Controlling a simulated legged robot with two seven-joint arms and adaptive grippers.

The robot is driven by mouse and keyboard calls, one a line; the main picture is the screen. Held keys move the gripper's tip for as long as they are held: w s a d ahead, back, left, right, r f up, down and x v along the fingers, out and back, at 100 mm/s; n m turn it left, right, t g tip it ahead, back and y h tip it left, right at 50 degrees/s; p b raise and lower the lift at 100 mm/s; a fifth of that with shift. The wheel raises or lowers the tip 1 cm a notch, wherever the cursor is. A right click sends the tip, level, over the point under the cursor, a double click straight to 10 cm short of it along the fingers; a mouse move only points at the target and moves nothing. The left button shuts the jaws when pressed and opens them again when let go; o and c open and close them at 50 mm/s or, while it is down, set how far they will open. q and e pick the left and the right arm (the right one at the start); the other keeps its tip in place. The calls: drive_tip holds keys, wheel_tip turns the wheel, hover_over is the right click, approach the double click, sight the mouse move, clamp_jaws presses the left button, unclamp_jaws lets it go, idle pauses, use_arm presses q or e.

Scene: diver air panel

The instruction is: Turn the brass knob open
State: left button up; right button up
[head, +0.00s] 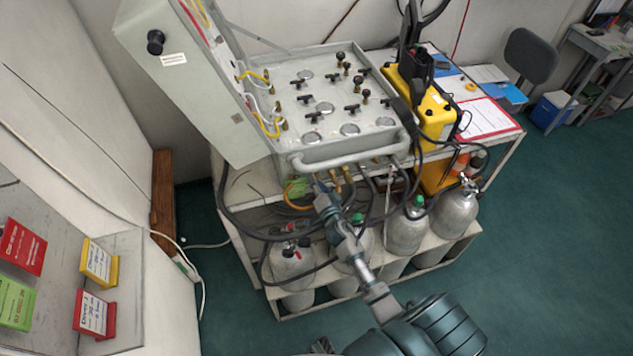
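The grey air panel (330,103) sits open on the bench, with black T-handles, black knobs and round gauges on its face. Brass-coloured fittings (347,174) show under its front edge, with hoses running from them. I cannot single out the brass knob; it may be among these or hidden by my gripper. My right gripper (318,186) reaches up from the bottom right to just below the panel's front edge, close to the fittings and a yellow hose. Its fingertips are small and dark against the hoses, so I cannot tell whether they are open or touch anything. My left gripper is not visible.
Grey gas cylinders (407,230) stand on the shelf below, beside my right forearm. Black hoses (240,225) loop around the front. The open panel lid (195,85) rises at left. A yellow case (430,105) stands to the right. Green floor is clear at right.

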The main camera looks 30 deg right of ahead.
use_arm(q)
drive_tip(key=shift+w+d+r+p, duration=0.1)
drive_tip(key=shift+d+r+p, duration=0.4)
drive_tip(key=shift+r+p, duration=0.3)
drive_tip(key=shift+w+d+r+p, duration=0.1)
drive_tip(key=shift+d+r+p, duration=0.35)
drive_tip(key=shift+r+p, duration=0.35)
use_arm(e)
drive_tip(key=v, duration=2)
drive_tip(key=shift+d, duration=0.25)
drive_tip(key=shift+s+r, duration=0.1)
